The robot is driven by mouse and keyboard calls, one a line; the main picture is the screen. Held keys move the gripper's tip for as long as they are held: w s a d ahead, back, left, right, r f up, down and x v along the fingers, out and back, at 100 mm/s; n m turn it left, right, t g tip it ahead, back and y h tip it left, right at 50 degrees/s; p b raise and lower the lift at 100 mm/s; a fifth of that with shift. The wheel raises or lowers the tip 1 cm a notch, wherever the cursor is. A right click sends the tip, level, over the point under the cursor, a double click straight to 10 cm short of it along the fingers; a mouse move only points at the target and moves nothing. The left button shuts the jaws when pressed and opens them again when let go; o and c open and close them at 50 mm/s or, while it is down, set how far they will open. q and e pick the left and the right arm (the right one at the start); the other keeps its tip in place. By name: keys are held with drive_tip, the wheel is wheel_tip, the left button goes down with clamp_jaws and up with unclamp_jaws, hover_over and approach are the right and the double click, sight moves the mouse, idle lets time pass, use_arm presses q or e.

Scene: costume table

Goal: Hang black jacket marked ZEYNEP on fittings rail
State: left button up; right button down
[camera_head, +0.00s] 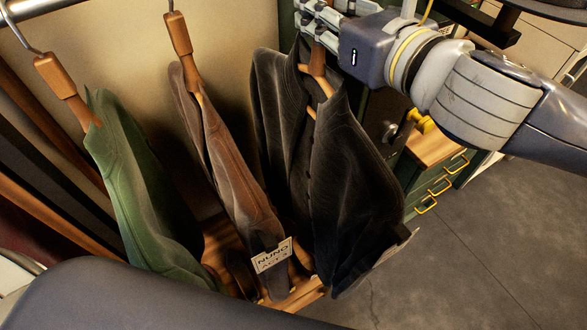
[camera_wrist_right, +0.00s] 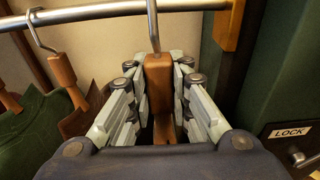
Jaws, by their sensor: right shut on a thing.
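The black jacket (camera_head: 345,165) hangs from a wooden hanger (camera_head: 317,65) in the head view. No name is readable on it; a pale tag edge shows at its lower right. My right gripper (camera_head: 318,22) is shut on the hanger's wooden neck. In the right wrist view my right gripper (camera_wrist_right: 160,85) has its fingers on both sides of the hanger neck (camera_wrist_right: 158,72). The hanger's metal hook rises across the fittings rail (camera_wrist_right: 95,12); its top is cut off, so I cannot tell whether it is over the rail. My left gripper is not in view.
A brown jacket (camera_head: 220,150) tagged NUNO and a green jacket (camera_head: 145,190) hang to the left. A green cabinet with a LOCK label (camera_wrist_right: 290,132) stands at the right. Drawers with yellow handles (camera_head: 440,187) and grey floor (camera_head: 480,260) lie right of the black jacket.

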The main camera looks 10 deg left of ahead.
sight(345, 83)
drive_tip(key=shift+v, duration=1.85)
drive_tip(key=shift+s+d, duration=0.25)
drive_tip(key=shift+d, duration=0.05)
drive_tip(key=shift+b+v, duration=1.1)
drive_tip(key=d+b, duration=0.1)
drive_tip(key=b, duration=0.2)
drive_tip(key=shift+s+f+b, duration=0.1)
drive_tip(key=shift+s+b, duration=0.2)
drive_tip(key=shift+s, duration=0.1)
drive_tip(key=b+v, duration=0.1)
drive_tip(key=b, duration=0.2)
drive_tip(key=shift+s+d, duration=0.2)
drive_tip(key=shift+s, duration=0.05)
drive_tip(key=v, duration=0.2)
drive_tip(key=shift+s+d+b, duration=0.15)
drive_tip(key=shift+s+b, duration=0.05)
drive_tip(key=shift+b, duration=0.2)
